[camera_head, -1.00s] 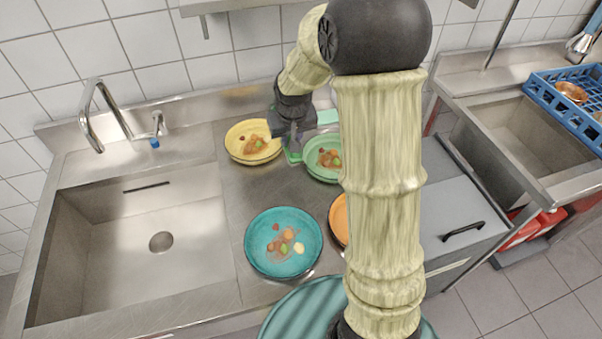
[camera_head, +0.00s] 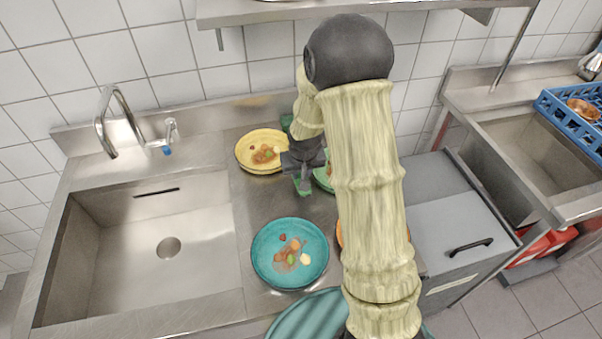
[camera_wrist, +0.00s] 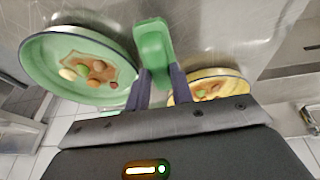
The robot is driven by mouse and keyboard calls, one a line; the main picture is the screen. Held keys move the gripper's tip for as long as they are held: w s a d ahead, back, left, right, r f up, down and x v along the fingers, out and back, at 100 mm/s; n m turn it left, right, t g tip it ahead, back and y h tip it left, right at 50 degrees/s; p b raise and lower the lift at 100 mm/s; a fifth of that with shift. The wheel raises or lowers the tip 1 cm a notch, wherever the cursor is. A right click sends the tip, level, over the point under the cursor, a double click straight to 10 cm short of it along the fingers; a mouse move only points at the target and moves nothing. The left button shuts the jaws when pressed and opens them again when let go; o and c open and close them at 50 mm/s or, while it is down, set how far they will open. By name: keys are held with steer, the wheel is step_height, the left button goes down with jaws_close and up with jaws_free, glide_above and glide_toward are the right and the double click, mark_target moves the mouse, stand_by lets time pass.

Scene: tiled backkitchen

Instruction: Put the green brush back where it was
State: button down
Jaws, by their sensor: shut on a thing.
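My gripper (camera_head: 303,178) is over the steel counter, between the yellow plate (camera_head: 245,164) and the green plate (camera_head: 322,180). In the wrist view my gripper (camera_wrist: 161,78) is shut on the green brush (camera_wrist: 153,45), which sticks out beyond the fingertips. Whether the brush touches the counter is unclear.
A teal plate with food (camera_head: 262,271) stands in front, left of my arm. An orange plate (camera_head: 339,233) is mostly hidden by the arm. A sink (camera_head: 110,250) lies left. A wall shelf (camera_head: 235,17) hangs above. Bare counter (camera_head: 240,200) lies between yellow and teal plates.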

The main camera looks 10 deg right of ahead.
steer(key=shift+f, duration=0.55)
steer(key=shift+f, duration=0.15)
steer(key=c, duration=1.2)
jaws_free()
steer(key=v, duration=1.2)
steer(key=shift+b, duration=0.4)
